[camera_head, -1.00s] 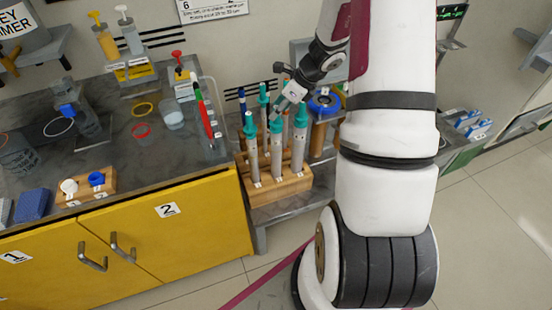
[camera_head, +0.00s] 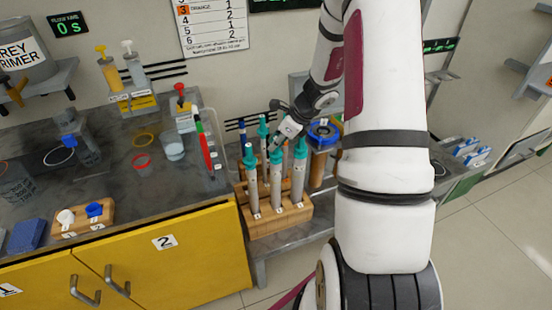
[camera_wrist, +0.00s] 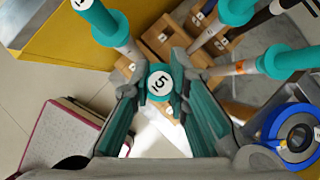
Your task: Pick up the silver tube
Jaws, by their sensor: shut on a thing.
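Several tubes with teal caps stand upright in a wooden rack (camera_head: 262,228) in the head view. The front ones, such as this silver tube (camera_head: 276,185), have silver-grey bodies. My gripper (camera_head: 274,147) is low among the caps towards the back of the rack. In the wrist view, my gripper (camera_wrist: 159,92) is shut on a tube with a teal cap labelled 5 (camera_wrist: 159,80). Its cap sits between the two fingers. The body of that tube is hidden below the cap, so its colour cannot be seen. The rack also shows in the wrist view (camera_wrist: 163,36).
Neighbouring capped tubes stand close around my fingers, such as one on the right (camera_wrist: 285,62). A blue ring-shaped spool (camera_head: 324,130) is right of the rack. The grey counter (camera_head: 120,185) with bottles and a cup lies to the left.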

